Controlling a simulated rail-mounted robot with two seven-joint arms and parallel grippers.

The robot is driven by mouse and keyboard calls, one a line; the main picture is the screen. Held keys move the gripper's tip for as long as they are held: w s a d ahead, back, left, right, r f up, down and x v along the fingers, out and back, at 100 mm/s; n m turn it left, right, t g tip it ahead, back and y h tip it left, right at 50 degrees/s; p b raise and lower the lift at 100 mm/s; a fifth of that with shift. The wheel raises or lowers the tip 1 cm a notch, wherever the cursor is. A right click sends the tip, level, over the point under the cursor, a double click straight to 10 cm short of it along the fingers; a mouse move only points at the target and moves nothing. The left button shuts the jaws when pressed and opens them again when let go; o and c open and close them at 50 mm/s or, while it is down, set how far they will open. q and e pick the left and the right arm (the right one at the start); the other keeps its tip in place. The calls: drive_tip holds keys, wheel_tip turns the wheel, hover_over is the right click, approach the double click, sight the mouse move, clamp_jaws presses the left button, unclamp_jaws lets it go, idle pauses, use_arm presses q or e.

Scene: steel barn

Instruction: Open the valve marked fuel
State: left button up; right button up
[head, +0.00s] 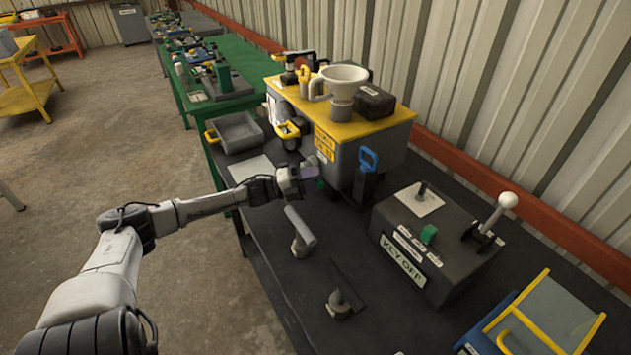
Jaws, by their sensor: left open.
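No valve with a readable fuel mark shows. A grey tank with a yellow top (388,125) stands on the dark bench, and a small yellow label (325,147) on its front is too small to read. A blue handle (368,160) stands upright at the tank's front right. A yellow handle (287,130) sits at its left side. My left gripper (308,178) is open in front of the tank, left of the blue handle. A small purple-grey piece shows at its fingers; I cannot tell whether it belongs to the gripper. My right gripper is out of view.
Two lever-like fittings, one grey (301,230) and one dark (346,290), stand on the near bench. A blue-and-yellow frame (535,325) is nearest. A funnel (342,78) tops the tank.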

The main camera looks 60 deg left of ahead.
use_arm(q)
drive_tip(key=shift+w+d, duration=0.1)
drive_tip(key=shift+w, duration=0.2)
drive_tip(key=shift+c, duration=0.2)
clamp_jaws()
idle(0.3)
